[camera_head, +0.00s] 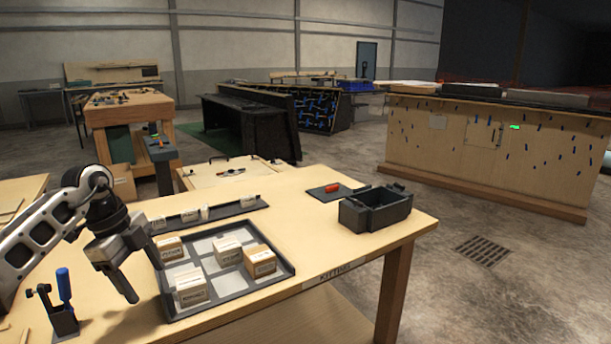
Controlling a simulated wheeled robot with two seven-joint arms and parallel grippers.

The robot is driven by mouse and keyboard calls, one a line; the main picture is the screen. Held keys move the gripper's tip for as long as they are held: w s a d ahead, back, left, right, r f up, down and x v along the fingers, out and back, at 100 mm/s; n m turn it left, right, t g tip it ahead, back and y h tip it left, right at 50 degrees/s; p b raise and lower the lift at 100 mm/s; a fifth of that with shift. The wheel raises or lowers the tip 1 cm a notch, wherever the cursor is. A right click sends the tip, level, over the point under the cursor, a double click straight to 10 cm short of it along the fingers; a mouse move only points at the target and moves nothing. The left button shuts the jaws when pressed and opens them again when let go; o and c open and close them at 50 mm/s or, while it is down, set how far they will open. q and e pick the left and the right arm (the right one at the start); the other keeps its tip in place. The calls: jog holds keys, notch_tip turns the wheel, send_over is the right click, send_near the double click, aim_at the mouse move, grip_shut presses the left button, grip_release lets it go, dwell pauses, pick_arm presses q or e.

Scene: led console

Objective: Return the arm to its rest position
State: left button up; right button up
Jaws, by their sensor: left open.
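My left arm comes in from the left edge over the wooden table (330,238). My left gripper (146,278) points down at the left side of the grey tray (228,294). Its jaws are apart, and I see nothing held between them. The tray carries several labelled boxes, among them a white box (191,287) at the front, a brown box (260,261) at the right and a brown box (170,248) at the back left. The gap between the fingertips and the tray is hard to judge. My right gripper is not in view.
A stand with a blue-handled tool (64,300) is left of the tray, near my forearm. A rail (235,209) with small labelled pieces lies behind the tray. A dark bin (376,209) and a mat with a red item (332,188) are at the right.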

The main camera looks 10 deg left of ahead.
pick_arm(q)
jog(key=s+d+f+t+h, duration=0.25)
jog(key=d+h, duration=0.25)
jog(key=d, duration=0.4)
jog(key=s+d+f+t+h, duration=0.1)
jog(key=s+d+t+h, duration=0.2)
jog(key=d, duration=0.7)
jog(key=s+d+f+t+h, duration=0.1)
jog(key=d+t+h, duration=0.2)
jog(key=d+h, duration=0.45)
jog(key=s+a+f+n+y, duration=0.2)
jog(key=s+f+n+y, duration=0.5)
jog(key=s+f+n, duration=0.1)
jog(key=s+a+f+n+y, duration=0.2)
jog(key=s+f+n+y, duration=0.5)
jog(key=f, duration=0.3)
jog(key=shift+s+f+n+t+y, duration=0.25)
jog(key=shift+s+n+t+y, duration=0.2)
jog(key=shift+s+y, duration=0.1)
